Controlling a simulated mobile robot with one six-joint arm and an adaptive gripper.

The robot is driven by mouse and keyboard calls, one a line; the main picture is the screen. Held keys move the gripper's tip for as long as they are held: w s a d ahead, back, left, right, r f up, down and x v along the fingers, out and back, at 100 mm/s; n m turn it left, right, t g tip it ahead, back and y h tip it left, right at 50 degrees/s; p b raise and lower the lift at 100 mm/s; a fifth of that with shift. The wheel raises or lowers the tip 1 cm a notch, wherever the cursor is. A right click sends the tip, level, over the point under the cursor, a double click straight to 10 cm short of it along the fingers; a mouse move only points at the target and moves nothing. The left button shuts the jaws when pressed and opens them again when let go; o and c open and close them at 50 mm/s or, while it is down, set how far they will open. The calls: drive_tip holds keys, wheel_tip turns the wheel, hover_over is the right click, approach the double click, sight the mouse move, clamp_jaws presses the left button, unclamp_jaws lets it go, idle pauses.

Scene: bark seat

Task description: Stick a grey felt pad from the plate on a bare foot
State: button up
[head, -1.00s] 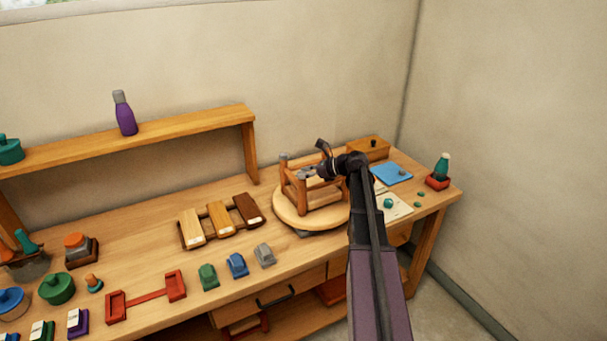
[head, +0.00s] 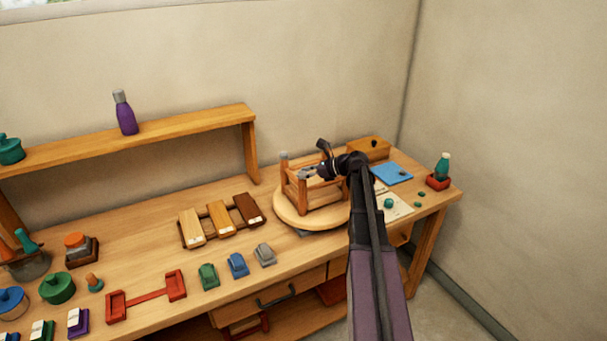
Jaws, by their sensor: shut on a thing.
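An upturned wooden stool (head: 318,196) stands with its legs up on a round wooden turntable (head: 287,209). Its back left foot (head: 284,155) has a grey tip. My gripper (head: 306,174) is over the stool, at the top of the front left leg. It is shut on a small grey thing, seemingly a felt pad, mostly hidden between the fingers. Whether the pad touches the foot is too small to tell. My wrist and arm hide the right-hand feet. A blue plate (head: 388,174) lies behind my arm at the right, with a small dark spot on it.
A wooden box (head: 368,149) stands behind the plate. A teal bottle in a red tray (head: 438,180) is at the bench's right end. A pale sheet (head: 399,209) holds a green knob. Wood samples (head: 220,218) and small coloured blocks (head: 237,264) lie left of the turntable.

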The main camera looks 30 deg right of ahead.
drive_tip(key=shift+f, duration=0.25)
drive_tip(key=o, duration=0.8)
drive_tip(key=shift+o, duration=0.9)
drive_tip(key=shift+r, duration=0.15)
drive_tip(key=shift+r+p, duration=3.4)
drive_tip(key=shift+r, duration=0.05)
